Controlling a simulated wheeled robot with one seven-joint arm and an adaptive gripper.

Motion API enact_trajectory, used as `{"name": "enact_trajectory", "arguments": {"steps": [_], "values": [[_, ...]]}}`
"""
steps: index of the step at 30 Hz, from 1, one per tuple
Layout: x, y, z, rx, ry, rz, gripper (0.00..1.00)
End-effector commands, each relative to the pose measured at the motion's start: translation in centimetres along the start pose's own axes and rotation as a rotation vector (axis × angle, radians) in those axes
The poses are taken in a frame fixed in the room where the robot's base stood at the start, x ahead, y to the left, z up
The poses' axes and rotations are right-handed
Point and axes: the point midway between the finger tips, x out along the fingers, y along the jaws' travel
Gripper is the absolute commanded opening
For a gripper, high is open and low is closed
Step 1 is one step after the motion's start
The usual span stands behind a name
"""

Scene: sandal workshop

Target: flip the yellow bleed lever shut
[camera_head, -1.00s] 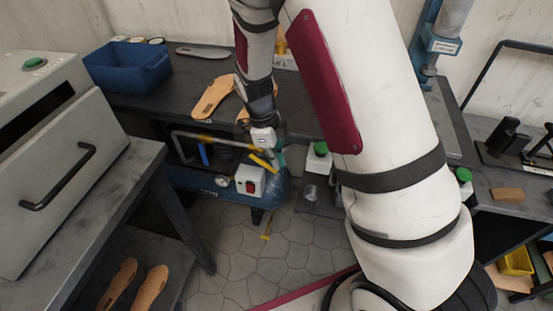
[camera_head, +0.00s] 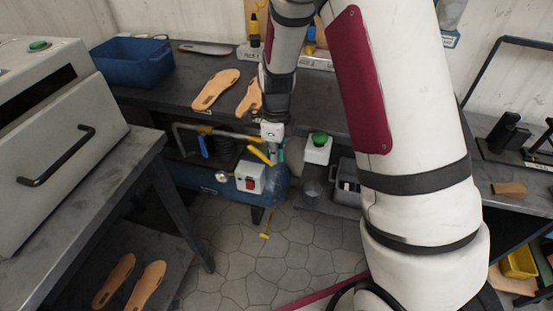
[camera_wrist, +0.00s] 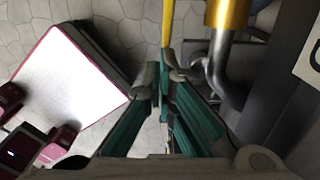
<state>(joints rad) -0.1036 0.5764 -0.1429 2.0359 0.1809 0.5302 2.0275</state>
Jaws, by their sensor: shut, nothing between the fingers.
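The yellow bleed lever (camera_head: 262,155) hangs slanted from the pipe above the blue tank, beside my gripper (camera_head: 276,153). In the wrist view a long yellow strip, likely this lever (camera_wrist: 168,22), runs just beyond the fingertips, beside a brass valve body (camera_wrist: 228,12). My gripper (camera_wrist: 164,72) is shut and empty, its teal pads together. The strip's lower end is close to the fingertips; I cannot tell whether they touch.
A blue-handled valve (camera_head: 203,146) sits left on the same pipe. A white switch box with a red button (camera_head: 250,180) is below. The blue tank (camera_head: 205,180) lies under the dark bench (camera_head: 165,88). A green-button box (camera_head: 318,148) stands right.

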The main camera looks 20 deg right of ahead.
Motion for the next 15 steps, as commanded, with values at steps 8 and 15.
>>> {"name": "enact_trajectory", "arguments": {"steps": [8, 15], "values": [[1.4, -0.9, 0.5, 0.007, -0.161, 0.002, 0.0], [1.9, -0.9, 0.7, 0.005, -0.259, 0.0, 0.0]]}}
